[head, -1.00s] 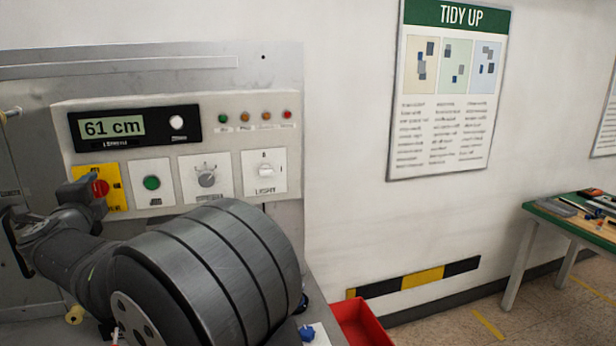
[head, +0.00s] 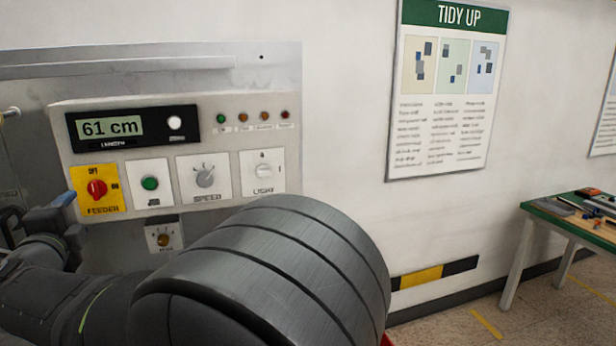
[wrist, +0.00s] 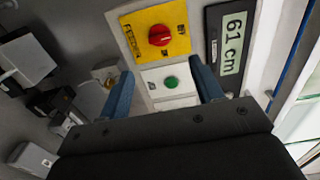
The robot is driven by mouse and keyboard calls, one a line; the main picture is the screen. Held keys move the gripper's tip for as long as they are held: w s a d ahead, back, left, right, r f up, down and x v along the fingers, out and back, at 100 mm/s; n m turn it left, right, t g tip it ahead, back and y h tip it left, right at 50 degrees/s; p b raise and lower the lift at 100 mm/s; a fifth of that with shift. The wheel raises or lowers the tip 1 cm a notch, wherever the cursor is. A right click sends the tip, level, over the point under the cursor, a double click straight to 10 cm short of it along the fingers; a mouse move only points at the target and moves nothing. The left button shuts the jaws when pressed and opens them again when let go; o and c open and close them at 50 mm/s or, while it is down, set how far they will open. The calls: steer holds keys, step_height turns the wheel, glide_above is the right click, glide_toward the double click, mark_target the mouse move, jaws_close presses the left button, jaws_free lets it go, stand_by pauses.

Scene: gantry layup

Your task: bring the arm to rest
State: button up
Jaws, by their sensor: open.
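My gripper (wrist: 162,88) is open and empty. Its two blue fingers stand apart in the wrist view, with the control panel beyond them. The green button (wrist: 171,83) shows between the fingertips, and the yellow plate with the red feeder knob (wrist: 159,35) lies above it. In the head view, part of my gripper (head: 68,212) shows at the left edge, below and left of the feeder knob (head: 97,189). My thick grey arm link fills the lower middle of the head view and hides what is behind it.
The panel's display (head: 110,127) reads 61 cm, with speed and light knobs lower right. A green-topped table (head: 540,208) with tools stands at the right. A TIDY UP poster (head: 445,100) hangs on the wall. The floor left of the table looks clear.

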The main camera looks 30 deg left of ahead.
glide_toward(94, 193)
steer(key=x, duration=0.7)
steer(key=shift+w+a, duration=0.2)
steer(key=shift+w, duration=0.1)
steer(key=shift+w+a, duration=0.2)
steer(key=shift+a, duration=0.1)
steer(key=shift+d+m, duration=0.1)
steer(key=shift+m, duration=1.7)
steer(key=m, duration=0.4)
steer(key=shift+m, duration=0.4)
steer(key=m, duration=0.4)
steer(key=shift+m, duration=1.8)
